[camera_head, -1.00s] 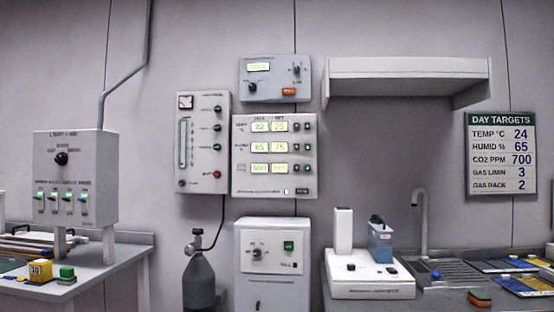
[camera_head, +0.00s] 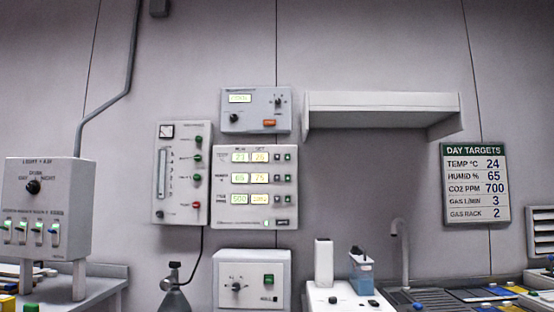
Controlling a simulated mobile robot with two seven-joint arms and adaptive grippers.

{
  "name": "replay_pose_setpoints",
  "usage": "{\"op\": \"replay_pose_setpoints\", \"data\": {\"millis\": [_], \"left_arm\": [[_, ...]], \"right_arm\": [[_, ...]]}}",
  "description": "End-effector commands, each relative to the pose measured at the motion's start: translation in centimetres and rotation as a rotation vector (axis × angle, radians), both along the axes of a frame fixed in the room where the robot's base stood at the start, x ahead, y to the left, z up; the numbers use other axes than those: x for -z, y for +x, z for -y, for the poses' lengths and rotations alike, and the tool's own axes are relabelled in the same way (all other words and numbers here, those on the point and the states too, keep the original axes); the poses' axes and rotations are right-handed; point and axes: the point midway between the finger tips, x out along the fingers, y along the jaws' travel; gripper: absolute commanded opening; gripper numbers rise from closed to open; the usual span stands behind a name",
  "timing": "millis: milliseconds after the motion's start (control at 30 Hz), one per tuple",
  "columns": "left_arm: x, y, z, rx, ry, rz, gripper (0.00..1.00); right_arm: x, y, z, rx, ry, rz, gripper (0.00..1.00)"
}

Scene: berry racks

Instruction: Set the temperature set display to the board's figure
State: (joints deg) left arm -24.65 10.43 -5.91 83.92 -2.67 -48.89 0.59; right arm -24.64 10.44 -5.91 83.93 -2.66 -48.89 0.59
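The climate control panel (camera_head: 255,187) hangs on the wall in the middle of the head view. Its top row is the temperature row. The temperature set display (camera_head: 260,157) is the right of the two lit windows there; its blurred yellow digits look like 25 or 26. The measured display (camera_head: 240,157) beside it looks like 21 or 22. Small dark buttons (camera_head: 282,157) sit right of the set display. The DAY TARGETS board (camera_head: 476,183) on the right wall reads TEMP °C 24. Neither of my grippers is in view.
A grey controller box (camera_head: 255,110) hangs above the panel, and a gas flow panel (camera_head: 181,173) hangs left of it. A white cabinet (camera_head: 252,281) and a gas cylinder (camera_head: 174,296) stand below. A shelf (camera_head: 383,113) juts out at right. The wall before the panel is unobstructed.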

Motion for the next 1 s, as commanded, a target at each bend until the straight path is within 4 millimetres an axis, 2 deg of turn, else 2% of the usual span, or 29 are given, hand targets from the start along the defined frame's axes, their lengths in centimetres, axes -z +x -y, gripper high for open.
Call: {"op": "replay_pose_setpoints", "data": {"millis": [67,367,1000], "left_arm": [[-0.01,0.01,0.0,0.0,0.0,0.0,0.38],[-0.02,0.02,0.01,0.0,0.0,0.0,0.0],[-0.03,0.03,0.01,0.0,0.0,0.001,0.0]], "right_arm": [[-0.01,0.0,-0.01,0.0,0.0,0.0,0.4],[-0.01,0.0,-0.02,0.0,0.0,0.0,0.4],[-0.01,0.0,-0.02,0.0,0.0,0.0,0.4]]}}
